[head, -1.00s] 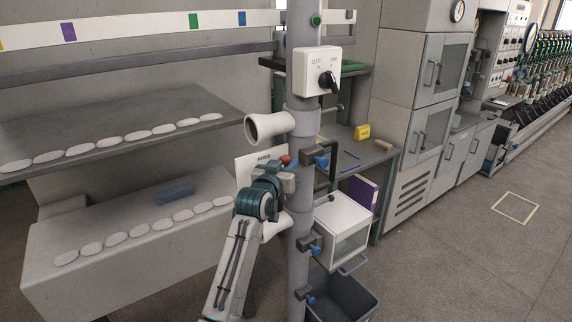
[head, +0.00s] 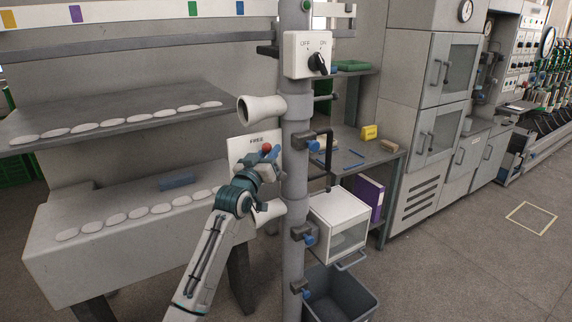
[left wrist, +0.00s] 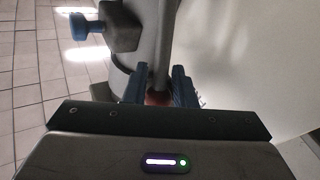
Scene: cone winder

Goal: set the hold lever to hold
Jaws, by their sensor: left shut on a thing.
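The hold lever shows as a red knob (head: 267,147) in front of a white plate (head: 241,152) that reads "FREE", on the left side of the grey post. My left gripper (head: 270,154) is at the red knob. In the left wrist view the red knob (left wrist: 158,97) sits between the two blue fingers, with a grey rod running up from it, and the left gripper (left wrist: 159,88) is shut on it. The lower part of the plate is hidden behind my gripper. My right gripper is not in view.
The grey post (head: 296,190) carries a switch box (head: 307,54) and clamps with blue knobs. White cones (head: 262,110) stick out to its left. A white box (head: 340,222) and a grey bin (head: 342,292) are at its right. Shelves with several pale discs stand left.

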